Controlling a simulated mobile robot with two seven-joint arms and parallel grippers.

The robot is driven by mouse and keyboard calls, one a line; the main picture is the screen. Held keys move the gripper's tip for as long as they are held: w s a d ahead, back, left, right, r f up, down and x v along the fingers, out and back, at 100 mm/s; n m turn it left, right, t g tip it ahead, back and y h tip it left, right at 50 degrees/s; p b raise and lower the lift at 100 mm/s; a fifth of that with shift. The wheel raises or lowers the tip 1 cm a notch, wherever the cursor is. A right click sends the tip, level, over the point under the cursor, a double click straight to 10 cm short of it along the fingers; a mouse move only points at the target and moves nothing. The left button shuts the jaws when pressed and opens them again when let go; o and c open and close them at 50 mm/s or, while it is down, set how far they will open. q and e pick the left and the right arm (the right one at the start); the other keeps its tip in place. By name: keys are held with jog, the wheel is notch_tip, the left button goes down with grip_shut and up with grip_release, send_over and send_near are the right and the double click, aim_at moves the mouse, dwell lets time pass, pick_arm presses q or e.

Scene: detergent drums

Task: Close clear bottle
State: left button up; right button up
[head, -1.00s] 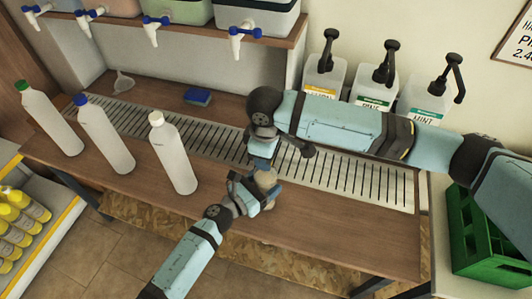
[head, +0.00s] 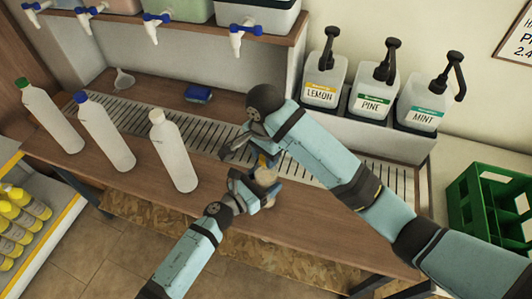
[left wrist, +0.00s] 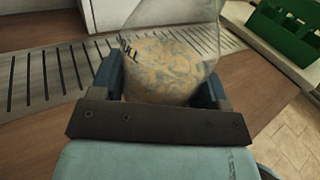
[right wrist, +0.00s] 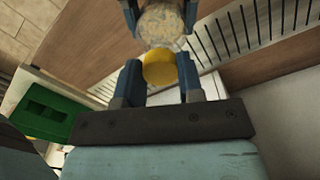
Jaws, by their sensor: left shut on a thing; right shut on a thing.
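My left gripper (left wrist: 160,95) is shut on the clear bottle (left wrist: 165,62), whose wall shows a wavy tan pattern and part of a dark marking. In the head view the bottle (head: 266,178) is held above the front of the wooden counter, partly hidden by the grippers. My right gripper (right wrist: 160,75) is shut on a yellow cap (right wrist: 160,68). In the right wrist view the cap overlaps the edge of the bottle (right wrist: 160,27); I cannot tell whether they touch. The cap (head: 263,160) is only a small yellow patch in the head view.
Three white bottles with green (head: 22,82), blue (head: 80,97) and cream (head: 156,116) caps stand at left on the counter (head: 330,222). A blue sponge (head: 198,94) and funnel (head: 123,78) lie behind. Pump jugs (head: 374,90) stand behind my right arm; a green crate (head: 488,205) is at right.

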jog(key=m, duration=1.6)
jog(key=shift+w, duration=0.15)
jog(key=shift+f, duration=0.1)
jog(key=o, duration=0.9)
jog(key=shift+c, duration=0.2)
